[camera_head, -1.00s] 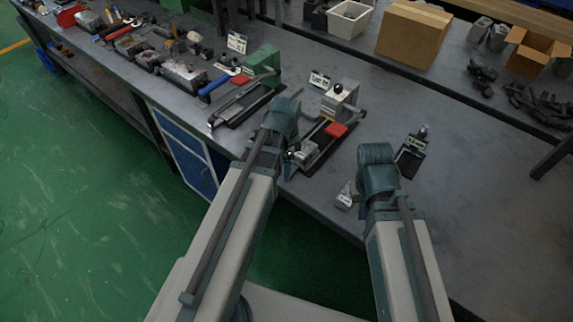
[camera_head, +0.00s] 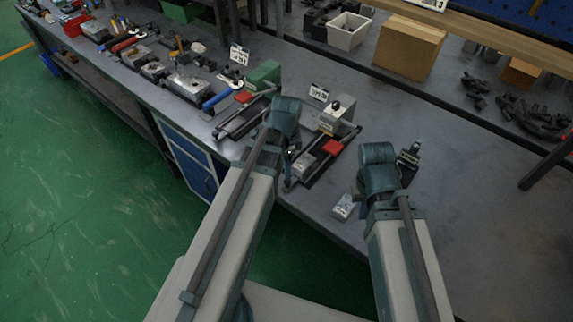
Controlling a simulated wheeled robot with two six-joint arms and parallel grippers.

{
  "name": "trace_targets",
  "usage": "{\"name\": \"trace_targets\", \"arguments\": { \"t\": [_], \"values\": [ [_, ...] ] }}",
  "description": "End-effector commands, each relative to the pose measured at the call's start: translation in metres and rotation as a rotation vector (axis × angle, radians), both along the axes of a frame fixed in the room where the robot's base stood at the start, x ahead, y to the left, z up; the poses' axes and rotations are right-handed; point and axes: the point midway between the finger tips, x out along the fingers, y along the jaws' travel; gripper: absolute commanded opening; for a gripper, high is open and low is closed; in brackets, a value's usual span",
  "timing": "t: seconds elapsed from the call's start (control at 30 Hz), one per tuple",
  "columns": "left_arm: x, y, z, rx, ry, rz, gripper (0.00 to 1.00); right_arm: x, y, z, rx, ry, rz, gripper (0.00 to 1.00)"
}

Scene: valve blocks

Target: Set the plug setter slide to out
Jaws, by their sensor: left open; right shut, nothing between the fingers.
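The labels are too small to read, so I cannot tell which is the plug setter. My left gripper (camera_head: 289,153) is open beside the left side of the middle fixture's rails, largely hidden by its wrist. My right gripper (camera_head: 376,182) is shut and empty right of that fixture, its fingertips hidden.
A small labelled block (camera_head: 344,206) lies at the bench's front edge, left of my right wrist. A small dark fixture (camera_head: 409,158) stands just beyond that wrist. A cardboard box (camera_head: 409,48) and white bin (camera_head: 348,30) stand behind.

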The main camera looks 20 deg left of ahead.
Motion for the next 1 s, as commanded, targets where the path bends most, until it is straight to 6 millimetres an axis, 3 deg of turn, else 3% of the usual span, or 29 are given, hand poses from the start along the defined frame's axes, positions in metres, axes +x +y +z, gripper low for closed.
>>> {"name": "trace_targets", "arguments": {
  "t": [0.03, 0.1, 0.4, 1.0],
  "values": [
    [0.0, 0.0, 0.017, 0.0, 0.0, 0.0, 0.62, 0.0, 0.0, 0.017, 0.0, 0.0, 0.0, 0.0],
    [0.0, 0.0, 0.027, 0.0, 0.0, 0.0, 0.62, 0.0, 0.0, 0.027, 0.0, 0.0, 0.0, 0.0],
    [-0.001, 0.0, 0.064, 0.0, 0.001, 0.001, 0.62, 0.0, 0.0, 0.064, 0.0, 0.0, 0.001, 0.0],
    [-0.001, 0.0, 0.066, 0.0, 0.001, 0.001, 0.62, 0.0, 0.0, 0.066, 0.0, 0.0, 0.001, 0.0]
  ]
}}
